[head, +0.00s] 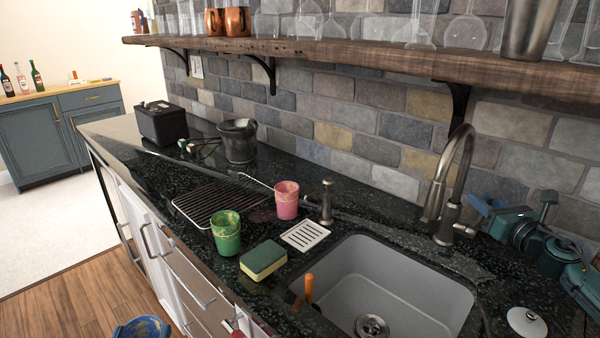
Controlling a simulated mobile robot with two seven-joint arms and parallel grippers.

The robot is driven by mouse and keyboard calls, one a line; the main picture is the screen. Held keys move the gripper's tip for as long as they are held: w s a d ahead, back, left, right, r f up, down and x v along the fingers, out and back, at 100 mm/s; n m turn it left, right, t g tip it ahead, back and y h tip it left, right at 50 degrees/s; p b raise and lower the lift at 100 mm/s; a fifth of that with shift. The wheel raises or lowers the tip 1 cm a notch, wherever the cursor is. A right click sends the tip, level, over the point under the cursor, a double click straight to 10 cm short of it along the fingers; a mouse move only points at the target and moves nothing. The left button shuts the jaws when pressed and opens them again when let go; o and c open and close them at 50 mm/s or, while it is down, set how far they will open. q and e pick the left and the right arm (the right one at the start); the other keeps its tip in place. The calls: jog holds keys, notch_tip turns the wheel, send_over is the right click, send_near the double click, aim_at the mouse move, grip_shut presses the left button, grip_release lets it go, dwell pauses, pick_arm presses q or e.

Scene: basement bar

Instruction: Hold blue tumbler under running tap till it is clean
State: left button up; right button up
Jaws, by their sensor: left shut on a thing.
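The blue tumbler (141,328) shows at the bottom edge, left of centre, in front of the counter and above the floor. Only its upper part is in view; yellowish dirt marks it. My left gripper is shut on it, with the fingers mostly cut off by the bottom edge. The tumbler is well away from the tap. The tap (462,160) is a tall curved metal spout behind the grey sink (375,250). I see no water stream from it. A metal drain (371,325) sits in the sink.
A dirty green tumbler (226,236), a green-yellow sponge (263,260), a pink tumbler (287,202), a white slotted dish (305,235) and a soap dispenser (326,203) stand left of the sink. An orange handle (309,288) sticks up at its rim. A shelf (380,58) of glassware hangs above.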

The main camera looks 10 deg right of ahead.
jog(key=shift+w+a, duration=0.1)
jog(key=shift+w, duration=0.45)
jog(key=shift+c, duration=0.2)
grip_shut()
